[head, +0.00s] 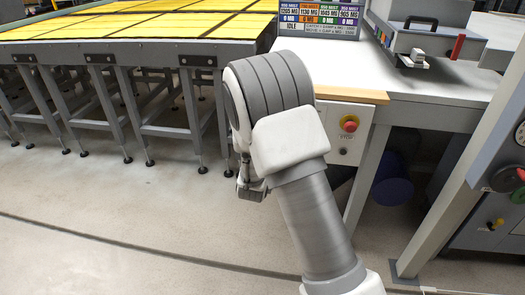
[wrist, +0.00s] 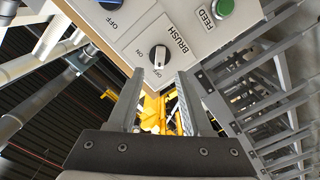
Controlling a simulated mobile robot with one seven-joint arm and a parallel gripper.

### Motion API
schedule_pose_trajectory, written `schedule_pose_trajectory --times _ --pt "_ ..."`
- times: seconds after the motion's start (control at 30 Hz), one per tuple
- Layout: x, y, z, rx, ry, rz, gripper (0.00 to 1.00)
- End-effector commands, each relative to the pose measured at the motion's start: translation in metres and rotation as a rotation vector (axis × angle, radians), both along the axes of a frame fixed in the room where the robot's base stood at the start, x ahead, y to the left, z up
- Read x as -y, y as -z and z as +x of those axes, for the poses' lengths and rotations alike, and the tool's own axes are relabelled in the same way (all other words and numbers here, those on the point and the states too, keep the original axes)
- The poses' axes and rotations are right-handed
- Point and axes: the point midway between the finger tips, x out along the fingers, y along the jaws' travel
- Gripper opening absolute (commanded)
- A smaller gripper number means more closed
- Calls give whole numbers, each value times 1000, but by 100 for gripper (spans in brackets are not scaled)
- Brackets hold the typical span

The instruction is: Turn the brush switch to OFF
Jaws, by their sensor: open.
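The brush switch (wrist: 159,56) is a small round black-and-white knob on a pale panel (wrist: 200,42), with BRUSH printed beside it and ON and OFF marks near it. Which mark it points to is too small to tell. In the wrist view my gripper (wrist: 160,78) is open and empty, its two grey fingers apart on either side of the line to the knob. The fingertips look close to the knob, but I cannot tell whether they touch it. In the head view my arm hides the switch and most of the gripper.
A green FEED button (wrist: 223,8) and a blue knob (wrist: 110,4) sit near the switch. A red button (head: 348,124) is on a panel under the white bench (head: 430,88). A long rack with yellow tops (head: 130,25) stands at left. The floor (head: 120,205) in front is clear.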

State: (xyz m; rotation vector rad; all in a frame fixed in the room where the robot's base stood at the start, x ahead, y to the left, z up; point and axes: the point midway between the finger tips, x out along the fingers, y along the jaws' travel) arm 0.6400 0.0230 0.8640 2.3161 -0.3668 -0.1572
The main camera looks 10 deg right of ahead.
Motion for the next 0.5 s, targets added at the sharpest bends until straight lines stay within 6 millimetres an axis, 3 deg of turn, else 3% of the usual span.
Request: schedule_pose_trajectory --times 0.3,0.5 --pt "-24 -1 -70 -3 -2 1 50" --pt "-31 0 -96 -2 -1 1 50"
